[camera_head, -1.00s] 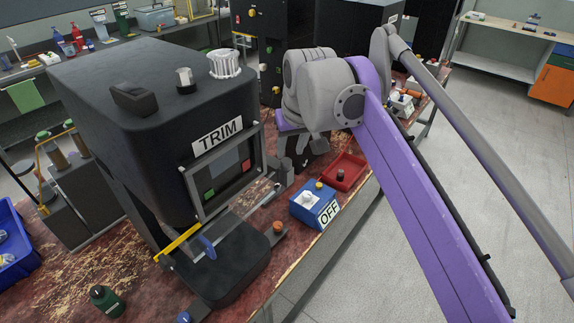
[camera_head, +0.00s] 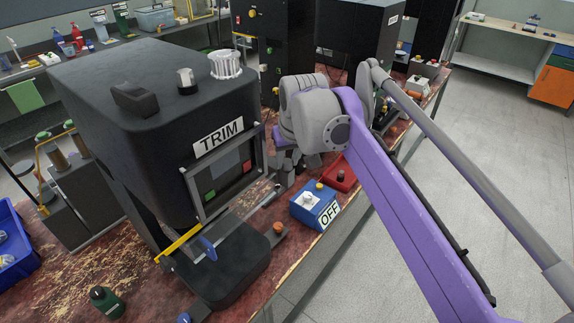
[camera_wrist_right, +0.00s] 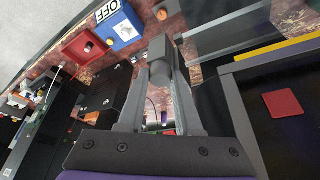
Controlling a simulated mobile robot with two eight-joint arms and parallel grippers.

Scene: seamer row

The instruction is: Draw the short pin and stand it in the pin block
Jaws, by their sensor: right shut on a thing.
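My right gripper (camera_wrist_right: 160,85) points away from the camera in the wrist view, its two grey fingers closed on a dark grey cylindrical piece (camera_wrist_right: 160,64) that looks like the short pin. In the head view my right gripper (camera_head: 288,165) is low beside the right side of the TRIM machine, partly hidden by my purple and grey arm; the held piece cannot be made out there. I cannot pick out the pin block with certainty. My left gripper is in neither current view.
The TRIM machine (camera_head: 130,110) stands close left of my gripper. A blue OFF box (camera_head: 315,205) and a red tray (camera_head: 337,180) with a dark knob-like piece lie near the bench's front edge. The red tray also shows in the wrist view (camera_wrist_right: 75,50). The floor at right is clear.

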